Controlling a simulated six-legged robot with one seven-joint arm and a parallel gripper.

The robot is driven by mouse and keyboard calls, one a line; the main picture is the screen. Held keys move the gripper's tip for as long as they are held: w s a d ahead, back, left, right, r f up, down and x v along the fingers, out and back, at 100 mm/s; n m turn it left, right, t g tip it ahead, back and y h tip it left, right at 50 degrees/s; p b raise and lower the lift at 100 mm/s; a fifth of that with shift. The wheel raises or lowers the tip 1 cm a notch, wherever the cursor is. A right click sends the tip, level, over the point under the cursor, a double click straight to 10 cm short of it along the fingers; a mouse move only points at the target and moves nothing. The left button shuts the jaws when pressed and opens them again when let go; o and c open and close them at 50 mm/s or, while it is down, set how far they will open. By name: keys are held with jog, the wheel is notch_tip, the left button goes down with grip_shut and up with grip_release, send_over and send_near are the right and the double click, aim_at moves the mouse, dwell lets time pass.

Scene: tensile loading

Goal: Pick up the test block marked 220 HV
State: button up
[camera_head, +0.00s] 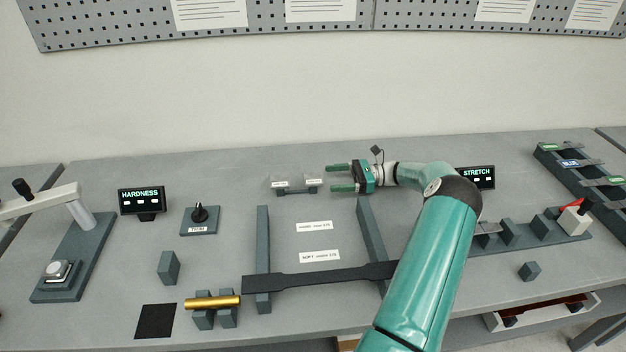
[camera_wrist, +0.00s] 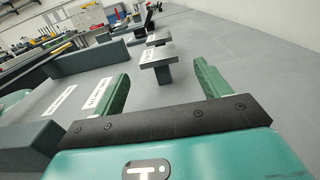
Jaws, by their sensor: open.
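Two small pale blocks with white labels sit side by side on a dark stand at the back of the bench. The left block (camera_head: 281,184) is farther from my gripper, and the right block (camera_head: 313,182) is nearer. The writing on both labels is too small to read, so I cannot tell which is 220 HV. My gripper (camera_head: 342,177) is open and empty, just right of the right block, with its fingers pointing left. In the wrist view, the near block (camera_wrist: 156,54) lies ahead between the fingertips (camera_wrist: 161,72), and the far block (camera_wrist: 158,38) is behind it.
Two dark rails (camera_head: 263,260) flank label cards (camera_head: 314,226) in the middle. A black flat specimen (camera_head: 320,278) lies across them. A brass rod (camera_head: 212,302) rests on supports at front left. The hardness tester (camera_head: 72,250) stands left. The bench around the blocks is clear.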

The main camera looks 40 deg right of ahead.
aim_at(315, 178)
jog(key=x, duration=0.6)
jog(key=shift+w+a+r, duration=0.1)
jog(key=shift+w+a, duration=0.05)
jog(key=shift+a, duration=0.25)
jog(key=c, duration=1.2)
